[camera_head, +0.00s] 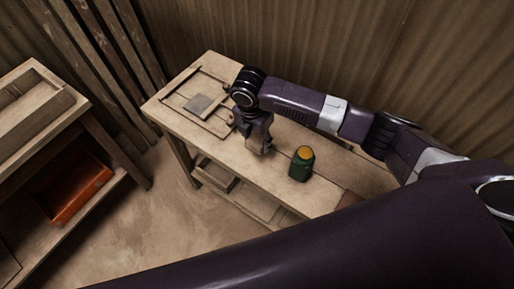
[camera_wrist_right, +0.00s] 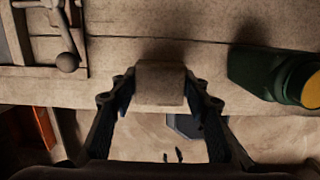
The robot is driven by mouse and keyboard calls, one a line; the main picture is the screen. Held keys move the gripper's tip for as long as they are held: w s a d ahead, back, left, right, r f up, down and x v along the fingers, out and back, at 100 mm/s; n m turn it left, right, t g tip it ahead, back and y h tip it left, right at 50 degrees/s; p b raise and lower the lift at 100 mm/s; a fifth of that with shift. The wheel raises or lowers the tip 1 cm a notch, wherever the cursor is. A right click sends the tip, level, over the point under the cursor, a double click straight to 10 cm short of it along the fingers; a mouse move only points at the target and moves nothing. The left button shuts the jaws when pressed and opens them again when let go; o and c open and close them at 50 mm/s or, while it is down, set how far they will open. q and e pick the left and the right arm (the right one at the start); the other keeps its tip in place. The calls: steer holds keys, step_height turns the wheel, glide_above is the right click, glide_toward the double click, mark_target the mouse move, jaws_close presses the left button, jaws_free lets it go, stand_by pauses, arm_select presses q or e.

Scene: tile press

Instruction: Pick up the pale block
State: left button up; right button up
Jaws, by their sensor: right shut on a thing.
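The pale block (camera_wrist_right: 160,82) is between the two fingers of my right gripper (camera_wrist_right: 160,92) in the right wrist view, with a finger against each side. In the head view my right gripper (camera_head: 262,146) points down over the wooden table, left of the green bottle; there the block is mostly hidden by the fingers. A dark shadow falls on the boards just behind the block. I cannot tell whether the block touches the table or hangs slightly above it. My left gripper is in neither view.
A wooden frame with a grey plate (camera_head: 198,104) is at the table's left end. An orange tray (camera_head: 75,188) sits on a shelf at left.

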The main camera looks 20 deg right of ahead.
mark_target(257, 140)
step_height(257, 140, up, 15)
steer(key=b, duration=0.2)
steer(key=shift+f, duration=0.15)
steer(key=o, duration=0.6)
steer(key=c, duration=0.5)
